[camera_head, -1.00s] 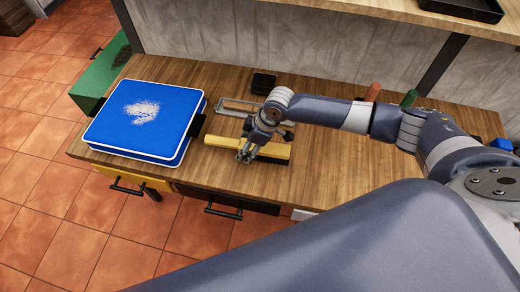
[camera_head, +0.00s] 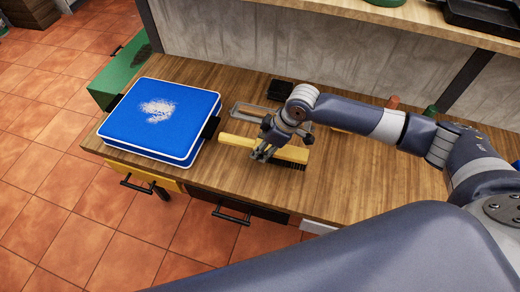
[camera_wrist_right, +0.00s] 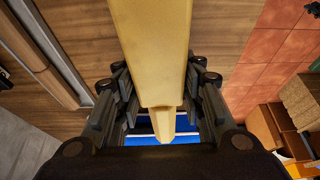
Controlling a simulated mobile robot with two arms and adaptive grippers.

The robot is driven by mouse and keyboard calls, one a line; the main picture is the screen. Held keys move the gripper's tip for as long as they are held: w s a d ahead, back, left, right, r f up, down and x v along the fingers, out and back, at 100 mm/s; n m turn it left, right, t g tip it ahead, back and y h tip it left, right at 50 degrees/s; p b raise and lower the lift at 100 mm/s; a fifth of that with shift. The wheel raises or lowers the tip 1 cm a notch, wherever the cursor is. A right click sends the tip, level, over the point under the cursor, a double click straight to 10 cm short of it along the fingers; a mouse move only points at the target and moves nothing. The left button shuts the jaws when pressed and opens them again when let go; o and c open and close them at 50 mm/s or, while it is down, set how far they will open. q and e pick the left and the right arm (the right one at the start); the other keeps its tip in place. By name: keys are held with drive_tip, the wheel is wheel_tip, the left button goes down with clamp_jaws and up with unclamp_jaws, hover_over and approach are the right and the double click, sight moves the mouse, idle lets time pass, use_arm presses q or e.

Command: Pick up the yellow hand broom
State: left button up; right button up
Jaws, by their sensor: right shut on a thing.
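The yellow hand broom (camera_head: 292,152) lies along the wooden worktop, with its dark bristles (camera_head: 288,165) showing under the right part. My right gripper (camera_head: 262,155) reaches down from above and is shut on the broom near its middle. In the right wrist view, the broom's yellow body (camera_wrist_right: 152,50) runs between the two fingers of my right gripper (camera_wrist_right: 158,115). I cannot tell whether the bristles touch the worktop. My left gripper is not in view.
A blue box with a pale patch on top (camera_head: 160,112) stands on the worktop (camera_head: 345,190) left of the broom. A grey-framed tray (camera_head: 240,110) and a small black block (camera_head: 280,90) lie behind. A green box (camera_head: 118,72) stands at the left. Drawers with black handles (camera_head: 230,214) are below.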

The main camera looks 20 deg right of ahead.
drive_tip(key=s+d+b, duration=0.1)
drive_tip(key=s+d, duration=0.2)
drive_tip(key=s, duration=0.3)
drive_tip(key=s+d+r+b, duration=0.1)
drive_tip(key=s+d, duration=0.2)
drive_tip(key=s, duration=0.4)
drive_tip(key=shift+d, duration=0.35)
drive_tip(key=shift+r, duration=0.1)
